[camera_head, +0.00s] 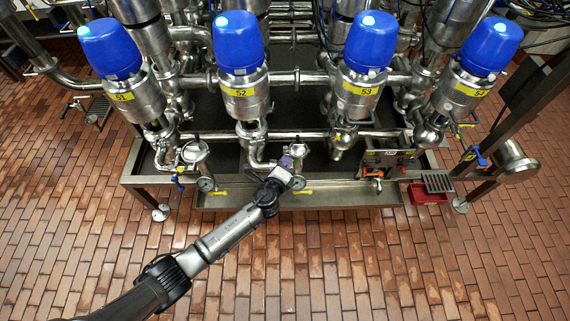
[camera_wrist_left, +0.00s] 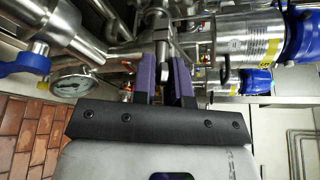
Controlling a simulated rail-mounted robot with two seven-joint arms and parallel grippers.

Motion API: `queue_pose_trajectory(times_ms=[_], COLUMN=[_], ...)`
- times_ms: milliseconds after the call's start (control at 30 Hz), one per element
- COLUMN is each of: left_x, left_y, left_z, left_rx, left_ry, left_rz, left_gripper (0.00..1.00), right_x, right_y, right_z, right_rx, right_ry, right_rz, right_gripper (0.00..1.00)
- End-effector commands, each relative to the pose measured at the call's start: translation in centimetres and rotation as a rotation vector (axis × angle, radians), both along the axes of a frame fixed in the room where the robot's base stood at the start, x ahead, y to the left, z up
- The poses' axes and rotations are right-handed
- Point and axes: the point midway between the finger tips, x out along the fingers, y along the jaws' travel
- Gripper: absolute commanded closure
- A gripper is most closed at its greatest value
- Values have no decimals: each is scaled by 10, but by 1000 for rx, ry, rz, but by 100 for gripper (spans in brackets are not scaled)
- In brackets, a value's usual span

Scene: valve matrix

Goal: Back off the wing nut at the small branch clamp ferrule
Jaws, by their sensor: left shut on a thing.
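My left gripper (camera_head: 287,163) reaches in from the lower left to the small pipework under the valve marked 52. In the left wrist view its two purple fingers (camera_wrist_left: 164,72) are closed on a narrow metal piece, which appears to be the wing nut (camera_wrist_left: 162,47). The small branch clamp ferrule seems to lie just beyond the fingertips, among the steel fittings (camera_head: 298,150). The gripper hides part of it, and its exact outline is too small to tell. My right gripper is not in view.
Several steel valves with blue caps (camera_head: 238,40) stand in a row behind. A round gauge (camera_wrist_left: 75,82) and a blue handle (camera_wrist_left: 25,62) are left of the fingers. A steel drip tray (camera_head: 345,196) runs below. The brick floor (camera_head: 330,265) in front is clear.

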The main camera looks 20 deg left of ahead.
Motion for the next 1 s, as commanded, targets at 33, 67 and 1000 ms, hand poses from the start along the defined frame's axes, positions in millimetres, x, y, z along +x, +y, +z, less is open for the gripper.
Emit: queue_pose_trajectory(times_ms=[33, 67, 1000], left_x=[0, 0, 0], left_y=[0, 0, 0], left_z=[-6, -7, -8], left_rx=[-27, -47, -777], left_ry=[-13, -21, -315], left_rz=[0, 1, 2], left_gripper=[100, 100, 100], right_x=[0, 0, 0], right_y=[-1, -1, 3], right_z=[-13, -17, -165], right_rx=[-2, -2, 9], right_ry=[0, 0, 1], right_rz=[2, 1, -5], right_gripper=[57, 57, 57])
